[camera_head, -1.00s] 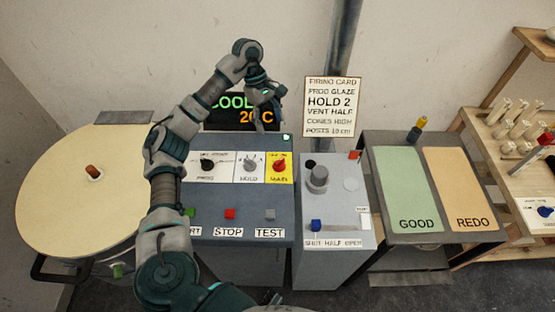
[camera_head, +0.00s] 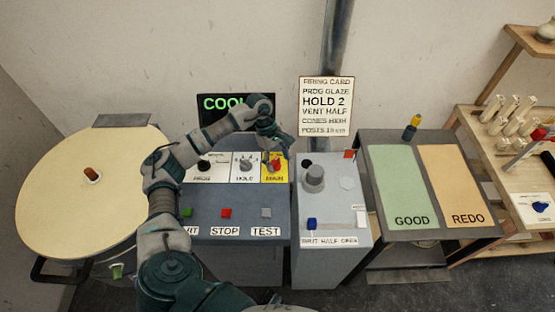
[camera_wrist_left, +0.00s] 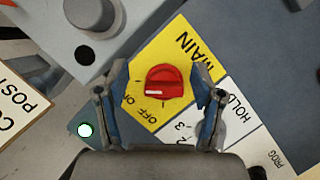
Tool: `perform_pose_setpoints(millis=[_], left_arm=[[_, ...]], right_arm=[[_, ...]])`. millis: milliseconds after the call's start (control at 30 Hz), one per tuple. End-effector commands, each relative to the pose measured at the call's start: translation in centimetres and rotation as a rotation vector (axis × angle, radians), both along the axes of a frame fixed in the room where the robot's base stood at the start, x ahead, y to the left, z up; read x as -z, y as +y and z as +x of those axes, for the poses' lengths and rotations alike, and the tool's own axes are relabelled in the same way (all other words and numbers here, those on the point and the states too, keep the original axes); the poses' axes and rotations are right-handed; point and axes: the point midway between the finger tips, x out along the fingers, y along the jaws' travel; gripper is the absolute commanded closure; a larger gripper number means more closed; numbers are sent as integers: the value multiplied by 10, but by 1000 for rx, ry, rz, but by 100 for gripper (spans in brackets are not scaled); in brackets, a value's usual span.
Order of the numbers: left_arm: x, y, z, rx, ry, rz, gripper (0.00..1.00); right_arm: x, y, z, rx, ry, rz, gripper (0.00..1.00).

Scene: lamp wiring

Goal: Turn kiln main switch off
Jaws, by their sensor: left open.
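The kiln main switch is a red rotary knob (camera_wrist_left: 165,82) on a yellow MAIN panel (camera_wrist_left: 188,52); both show large in the left wrist view. A white mark is on the knob's edge, on the side of the OFF and ON print; which word it points to I cannot tell. My left gripper (camera_wrist_left: 161,74) is open, with one blue-grey finger on each side of the knob, apart from it. In the head view my left gripper (camera_head: 273,147) hangs over the yellow panel and partly hides the red knob. My right gripper is not in view.
The HOLD knob (camera_head: 246,163) sits just left of the yellow panel. Red STOP (camera_head: 226,213) and grey TEST (camera_head: 266,213) buttons are lower on the console. A grey vent box (camera_head: 325,270) with a round knob (camera_head: 313,178) stands close on the right.

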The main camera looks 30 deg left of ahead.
Motion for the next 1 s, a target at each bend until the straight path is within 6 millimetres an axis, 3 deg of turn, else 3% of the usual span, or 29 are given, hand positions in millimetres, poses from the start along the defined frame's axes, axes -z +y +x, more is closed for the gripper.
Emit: perform_pose_setpoints(millis=[100,133,300,367,500,600,633,733,1000], left_arm=[[1,5,0,-3,1,-3,32],[2,6,0,-3,1,-4,37],[2,7,0,-3,1,-5,80],[2,6,0,-4,2,-2,92],[1,5,0,-6,3,4,93],[1,4,0,-6,2,6,92],[1,4,0,-6,2,6,55],[1,4,0,-4,2,3,32],[1,4,0,-4,2,-1,32]], right_arm=[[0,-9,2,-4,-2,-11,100],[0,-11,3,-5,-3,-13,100],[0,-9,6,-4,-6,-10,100],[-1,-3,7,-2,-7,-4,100],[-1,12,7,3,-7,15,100],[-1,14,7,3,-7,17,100],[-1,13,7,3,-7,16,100],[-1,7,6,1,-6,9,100],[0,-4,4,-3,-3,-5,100]])
